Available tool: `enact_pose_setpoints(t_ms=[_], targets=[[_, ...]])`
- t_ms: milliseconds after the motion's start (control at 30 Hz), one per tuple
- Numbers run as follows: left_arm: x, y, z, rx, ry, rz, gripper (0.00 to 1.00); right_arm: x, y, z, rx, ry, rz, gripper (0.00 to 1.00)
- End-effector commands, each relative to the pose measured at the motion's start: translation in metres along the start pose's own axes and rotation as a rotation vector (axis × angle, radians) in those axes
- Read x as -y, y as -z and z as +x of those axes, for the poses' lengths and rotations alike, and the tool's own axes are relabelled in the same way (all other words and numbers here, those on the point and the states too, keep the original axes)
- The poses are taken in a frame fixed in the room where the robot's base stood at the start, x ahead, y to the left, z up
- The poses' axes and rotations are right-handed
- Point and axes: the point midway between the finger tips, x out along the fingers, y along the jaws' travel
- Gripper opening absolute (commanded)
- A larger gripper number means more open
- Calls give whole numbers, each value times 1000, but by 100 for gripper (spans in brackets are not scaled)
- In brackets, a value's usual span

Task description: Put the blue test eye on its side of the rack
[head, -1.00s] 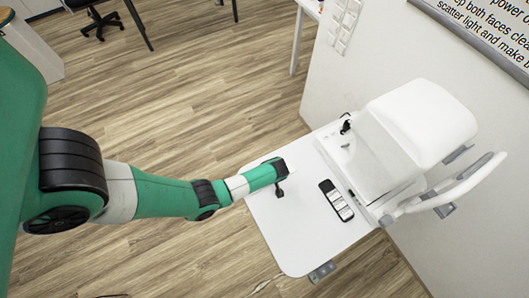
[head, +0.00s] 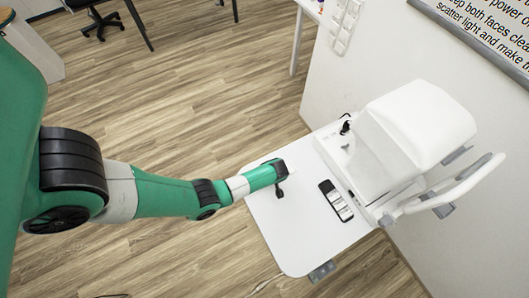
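My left gripper (head: 280,183) hangs at the end of the green arm, over the left part of the white tabletop (head: 290,240). Only a small dark part of it shows, and I cannot tell whether its fingers are open or shut or hold anything. I cannot make out a blue test eye. My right gripper is not in view.
A large white instrument (head: 410,130) with a curved white bar (head: 455,187) stands on the tabletop's right side, by the wall. A small black part (head: 345,125) stands near its far left corner. The tabletop's front is clear. An office chair (head: 95,20) stands far back.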

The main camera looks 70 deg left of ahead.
Motion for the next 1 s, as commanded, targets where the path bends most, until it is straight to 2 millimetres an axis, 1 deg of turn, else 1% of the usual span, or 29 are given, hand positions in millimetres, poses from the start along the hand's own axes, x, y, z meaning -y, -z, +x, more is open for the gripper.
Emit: enact_pose_setpoints(t_ms=[300, 600, 633, 767, 800, 1000], targets=[[0, -3, 8, 0, 0, 0, 10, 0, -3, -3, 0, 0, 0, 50], [0, -3, 8, 0, -1, 0, 10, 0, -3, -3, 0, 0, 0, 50], [0, -3, 8, 0, -1, 0, 45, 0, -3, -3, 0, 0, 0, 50], [0, -3, 8, 0, 0, 0, 68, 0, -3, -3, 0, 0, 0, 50], [0, -3, 8, 0, 0, 0, 76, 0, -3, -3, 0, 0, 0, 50], [0, -3, 8, 0, 0, 0, 76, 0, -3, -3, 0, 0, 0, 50]])
